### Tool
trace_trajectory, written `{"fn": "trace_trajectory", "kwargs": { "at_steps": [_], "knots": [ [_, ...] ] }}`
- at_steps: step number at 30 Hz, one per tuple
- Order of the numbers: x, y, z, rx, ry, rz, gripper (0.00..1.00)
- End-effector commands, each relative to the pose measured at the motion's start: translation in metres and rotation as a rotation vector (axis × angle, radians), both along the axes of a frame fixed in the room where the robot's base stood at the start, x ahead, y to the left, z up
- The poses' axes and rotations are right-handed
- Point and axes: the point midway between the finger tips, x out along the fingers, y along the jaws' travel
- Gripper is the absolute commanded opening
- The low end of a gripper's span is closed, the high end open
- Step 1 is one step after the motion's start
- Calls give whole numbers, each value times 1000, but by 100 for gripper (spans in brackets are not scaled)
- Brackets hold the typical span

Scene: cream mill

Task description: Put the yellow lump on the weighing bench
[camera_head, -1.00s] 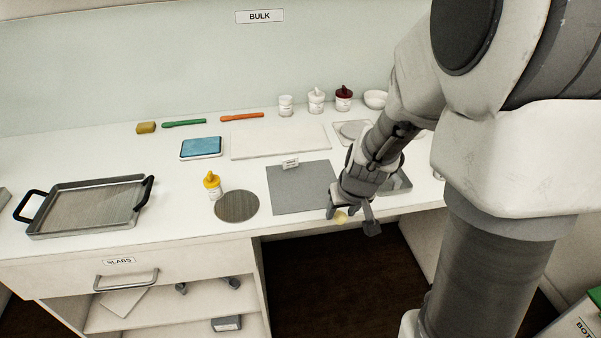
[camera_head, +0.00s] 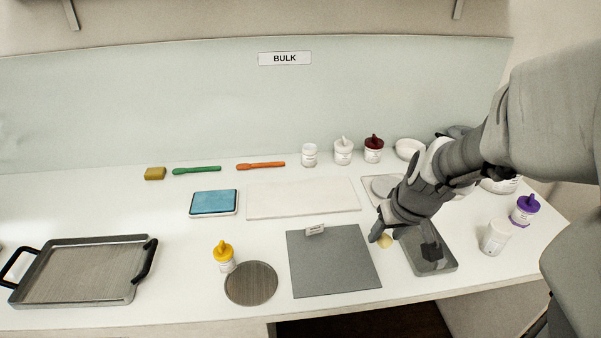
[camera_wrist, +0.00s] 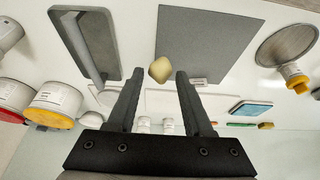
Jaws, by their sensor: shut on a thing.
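The small pale yellow lump (camera_head: 384,241) is at the fingertips of my gripper (camera_head: 393,238). In the wrist view the lump (camera_wrist: 160,70) sits between the two dark fingertips (camera_wrist: 160,76), and my gripper is shut on it. The lump appears over the white bench (camera_head: 180,285), between a grey square mat (camera_head: 332,265) and a grey metal tray (camera_head: 440,262). Its height above the surface is hard to tell. A sign reading BULK (camera_head: 285,58) is on the wall behind this bench. No sign naming a weighing bench is readable.
A yellow-capped bottle (camera_head: 224,256) and a round dark disc (camera_head: 251,284) stand left of the mat. A handled tray (camera_head: 85,272) is at far left. A white board (camera_head: 303,199), blue-topped pad (camera_head: 214,203) and several jars lie behind. A white cup (camera_head: 495,237) stands at right.

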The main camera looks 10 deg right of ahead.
Motion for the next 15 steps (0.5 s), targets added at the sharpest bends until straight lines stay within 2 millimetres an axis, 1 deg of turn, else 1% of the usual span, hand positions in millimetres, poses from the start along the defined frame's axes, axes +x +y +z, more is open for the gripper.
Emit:
{"fn": "trace_trajectory", "kwargs": {
  "at_steps": [2,5,9,15],
  "knots": [
    [1,2,-1,0,1,1,0],
    [9,12,-9,0,5,3,0],
    [27,35,-26,0,6,5,0],
    [51,65,-49,0,5,4,0]
  ]
}}
